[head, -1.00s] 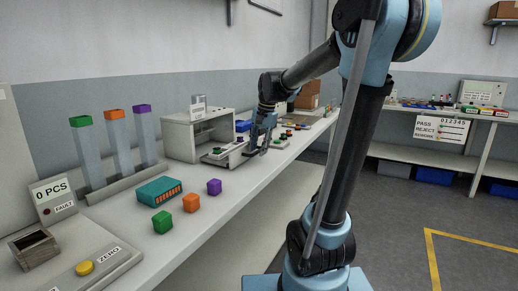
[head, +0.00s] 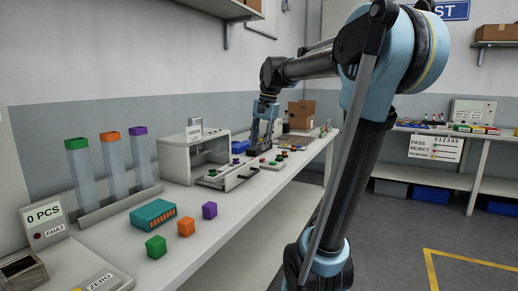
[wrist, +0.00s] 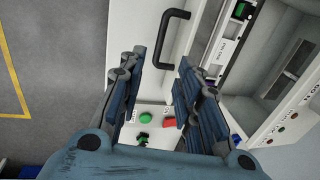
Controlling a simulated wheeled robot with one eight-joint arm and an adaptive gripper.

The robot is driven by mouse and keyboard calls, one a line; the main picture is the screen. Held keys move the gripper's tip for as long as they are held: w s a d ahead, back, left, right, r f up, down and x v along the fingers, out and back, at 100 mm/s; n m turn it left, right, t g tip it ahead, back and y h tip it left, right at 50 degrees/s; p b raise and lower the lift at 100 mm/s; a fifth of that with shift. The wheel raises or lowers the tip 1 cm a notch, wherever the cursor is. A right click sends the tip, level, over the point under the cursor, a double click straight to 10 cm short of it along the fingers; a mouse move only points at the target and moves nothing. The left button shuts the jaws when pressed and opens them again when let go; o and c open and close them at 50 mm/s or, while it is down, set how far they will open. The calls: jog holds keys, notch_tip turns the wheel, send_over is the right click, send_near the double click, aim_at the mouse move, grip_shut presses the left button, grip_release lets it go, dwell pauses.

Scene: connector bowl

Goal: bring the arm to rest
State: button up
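My gripper (head: 260,150) hangs pointing down above the bench in the head view, just beyond the white tester box and its drawer. It is small and partly dark there. In the wrist view my gripper (wrist: 162,60) has its two dark blue fingers apart with a clear gap and nothing between them. The black drawer handle (wrist: 172,38) shows past the fingertips, and I see no contact with it. My arm rises from its base at right and bends over to the left at its elbow.
The tester box (head: 180,158) has its drawer (head: 228,181) out towards the bench edge. A button panel (head: 268,164) lies beside it. A teal connector (head: 154,214) and green (head: 155,247), orange (head: 186,227) and purple (head: 209,210) blocks lie nearer. Cardboard boxes (head: 301,112) stand farther along.

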dwell(0.3)
jog(key=s+d+f+n+h, duration=0.1)
jog(key=s+d+f+n, duration=0.2)
jog(key=s+f, duration=0.9)
jog(key=s+d+f+n+t, duration=0.1)
jog(key=s+d+f+n, duration=0.2)
jog(key=s+d+f, duration=0.4)
jog(key=s+f, duration=0.5)
jog(key=f, duration=0.4)
jog(key=shift+n+h, duration=0.4)
jog(key=shift+s, duration=0.1)
jog(key=shift+w+f, duration=0.25)
jog(key=shift+w, duration=0.2)
